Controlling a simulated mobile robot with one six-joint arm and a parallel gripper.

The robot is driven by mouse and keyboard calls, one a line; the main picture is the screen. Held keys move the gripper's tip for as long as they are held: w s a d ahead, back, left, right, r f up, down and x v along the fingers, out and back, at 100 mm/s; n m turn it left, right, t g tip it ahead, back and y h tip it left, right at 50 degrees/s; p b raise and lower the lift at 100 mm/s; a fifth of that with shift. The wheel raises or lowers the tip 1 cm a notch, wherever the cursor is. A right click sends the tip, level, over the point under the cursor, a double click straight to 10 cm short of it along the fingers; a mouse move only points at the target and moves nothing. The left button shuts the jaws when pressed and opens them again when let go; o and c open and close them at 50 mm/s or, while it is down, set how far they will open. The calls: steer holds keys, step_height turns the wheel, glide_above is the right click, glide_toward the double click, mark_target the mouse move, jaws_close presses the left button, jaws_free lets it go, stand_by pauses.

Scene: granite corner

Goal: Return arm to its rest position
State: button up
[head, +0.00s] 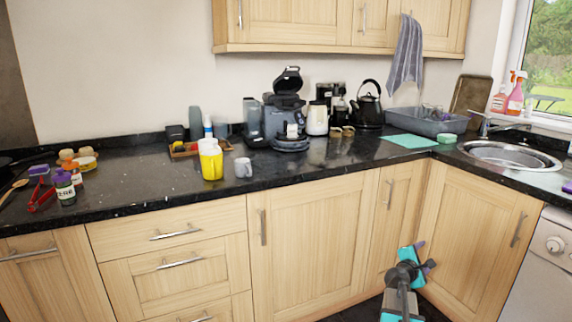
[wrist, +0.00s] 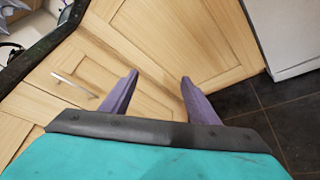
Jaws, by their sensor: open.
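My gripper (head: 427,255) is low in front of the corner cupboard doors in the head view, below the counter's front edge. In the wrist view my gripper (wrist: 158,90) shows two purple fingers spread apart with nothing between them. Behind them are light wood doors and dark floor tiles. My arm comes up from the bottom of the head view, grey and teal. The rest of the arm is out of view.
The black granite counter (head: 320,175) carries a yellow container (head: 210,158), a white mug (head: 243,167), a coffee machine (head: 287,110), a kettle (head: 369,103) and a grey basin (head: 425,122). A sink (head: 510,155) and a white appliance (head: 540,265) are right. Dark floor (wrist: 255,125) shows below.

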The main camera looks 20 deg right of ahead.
steer(key=w+a+f+y+p, duration=0.25)
steer(key=a+f, duration=0.25)
steer(key=a, duration=0.4)
steer(key=w+a+f+y+p, duration=0.1)
steer(key=a+f+p, duration=0.3)
steer(key=a, duration=0.5)
steer(key=w+a+f+y+p, duration=0.1)
steer(key=a+f+y+p, duration=0.1)
steer(key=a+f, duration=0.5)
steer(key=s+a+f+m+g+y+p, duration=0.25)
steer(key=s+a+f, duration=0.25)
steer(key=s+a, duration=0.45)
steer(key=s+a+f+m+g+y+p, duration=0.1)
steer(key=s+a+f+g+p, duration=0.35)
steer(key=a, duration=0.85)
steer(key=s+a+m+g+y, duration=0.2)
steer(key=s+a+m, duration=0.2)
steer(key=s, duration=0.6)
steer(key=s+a+f+m+g+y, duration=0.1)
steer(key=s+a+m+g+y, duration=0.1)
steer(key=s+a, duration=0.7)
steer(key=shift+s+f+m+g+y+p, duration=0.35)
steer(key=shift+s+m+y, duration=0.15)
steer(key=shift+m, duration=0.75)
